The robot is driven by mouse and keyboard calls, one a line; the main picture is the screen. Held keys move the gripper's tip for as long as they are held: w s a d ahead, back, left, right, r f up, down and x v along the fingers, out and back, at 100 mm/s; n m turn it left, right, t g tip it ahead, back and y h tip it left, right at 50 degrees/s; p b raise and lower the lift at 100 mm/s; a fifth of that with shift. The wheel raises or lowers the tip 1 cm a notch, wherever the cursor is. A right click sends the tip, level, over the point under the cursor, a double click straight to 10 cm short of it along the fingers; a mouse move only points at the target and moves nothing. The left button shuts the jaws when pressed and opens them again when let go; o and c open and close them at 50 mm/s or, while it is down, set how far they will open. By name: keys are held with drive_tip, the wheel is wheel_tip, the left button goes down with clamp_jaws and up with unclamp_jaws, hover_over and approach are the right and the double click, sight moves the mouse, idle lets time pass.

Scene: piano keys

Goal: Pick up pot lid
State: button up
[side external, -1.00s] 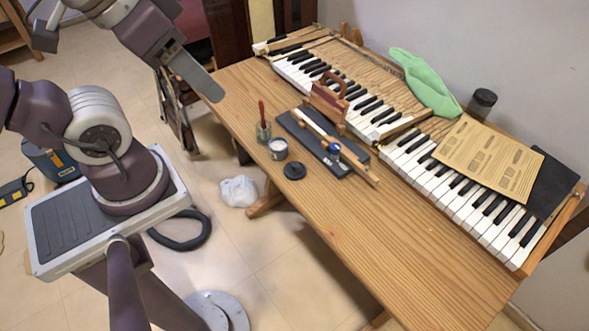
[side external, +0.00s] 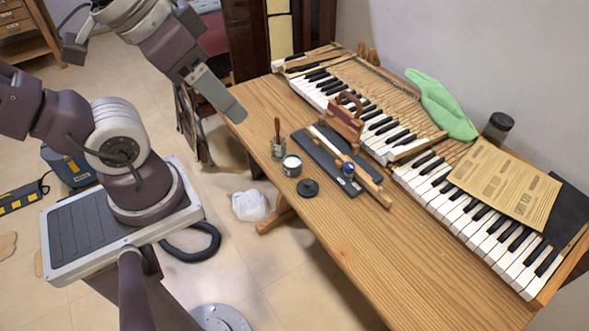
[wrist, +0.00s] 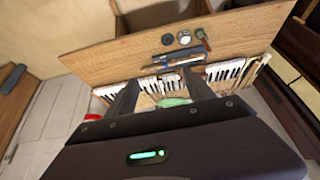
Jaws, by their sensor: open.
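The pot lid, seen as a small dark round disc with a knob (side external: 308,188), lies flat on the wooden table in front of the open pot. The pot (side external: 292,166) is a small can with a pale top. My gripper (side external: 240,114) hangs above the table's left end, apart from the lid and holding nothing visible. In the wrist view, my gripper (wrist: 158,80) shows two spread fingers with open space between them. The lid (wrist: 167,39) is small there, beyond the fingertips, left of the pot (wrist: 184,37).
A jar with a brush (side external: 278,150) stands behind the pot. A dark board with a wooden strip (side external: 325,160) lies right of them. A wooden handled block (side external: 345,122), piano keys (side external: 440,198) and a green cloth (side external: 440,103) are farther back. The table's front right (side external: 400,260) is clear.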

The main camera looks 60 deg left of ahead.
drive_tip(key=shift+o, duration=1.3)
drive_tip(key=n+g, duration=0.5)
drive_tip(key=n, duration=1)
hover_over(308, 182)
drive_tip(key=a, duration=0.1)
wheel_tip(308, 182, down, 26)
drive_tip(key=shift+n+g, duration=0.3)
drive_tip(key=shift+n, duration=0.1)
drive_tip(key=f, duration=0.5)
drive_tip(key=d+f, duration=0.1)
drive_tip(key=f, duration=0.2)
drive_tip(key=shift+f, duration=0.35)
drive_tip(key=c, duration=1.4)
